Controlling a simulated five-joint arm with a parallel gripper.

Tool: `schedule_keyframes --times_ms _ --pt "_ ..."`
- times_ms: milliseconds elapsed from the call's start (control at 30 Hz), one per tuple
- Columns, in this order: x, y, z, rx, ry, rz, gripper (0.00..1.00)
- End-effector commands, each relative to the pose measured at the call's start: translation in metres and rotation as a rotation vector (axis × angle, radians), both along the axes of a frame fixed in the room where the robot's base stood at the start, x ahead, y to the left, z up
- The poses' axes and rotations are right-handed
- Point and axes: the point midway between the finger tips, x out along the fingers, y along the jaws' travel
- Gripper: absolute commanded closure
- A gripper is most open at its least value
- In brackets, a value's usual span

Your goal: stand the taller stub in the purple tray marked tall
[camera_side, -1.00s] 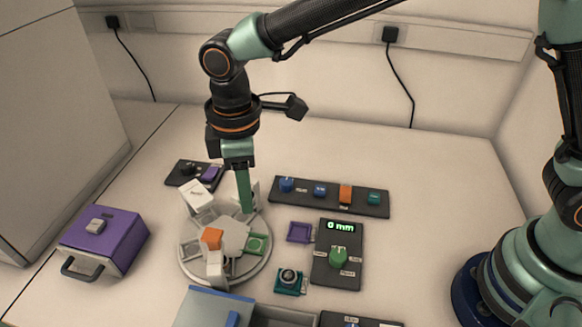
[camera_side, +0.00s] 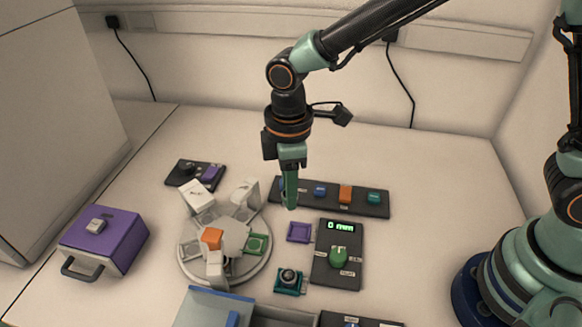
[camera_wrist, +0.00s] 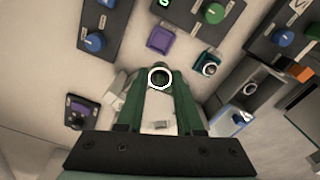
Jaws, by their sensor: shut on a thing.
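My gripper (camera_side: 291,204) hangs pointing down above the bench, right of the round carousel and just up-left of the purple tray in the side view. It is shut on a small round stub (camera_wrist: 160,78), seen as a pale ring with a dark centre between the fingertips in the wrist view. The stub cannot be made out in the side view, so its height is unclear. The purple tray (camera_side: 299,232) lies flat on the bench and looks empty; it also shows beyond the fingertips in the wrist view (camera_wrist: 162,42). Any marking on it is unreadable.
The carousel (camera_side: 185,262) has upright white covers and an orange block. A teal holder (camera_side: 290,281) with a round piece stands below the purple tray. A dark panel reading 0 mm (camera_side: 337,270) is right of it. A knob strip (camera_side: 330,205) lies behind.

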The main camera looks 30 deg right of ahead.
Motion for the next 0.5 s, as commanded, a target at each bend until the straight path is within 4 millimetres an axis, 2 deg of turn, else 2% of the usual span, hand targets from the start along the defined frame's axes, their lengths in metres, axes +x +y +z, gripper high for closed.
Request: schedule_keyframes --times_ms 33,167,500 --pt "-0.003 -0.007 -0.008 -0.001 0.002 -0.003 1.00" --pt "-0.008 -0.016 -0.019 0.000 0.000 0.000 1.00" --pt "-0.009 -0.018 -0.040 -0.001 0.001 0.000 1.00"
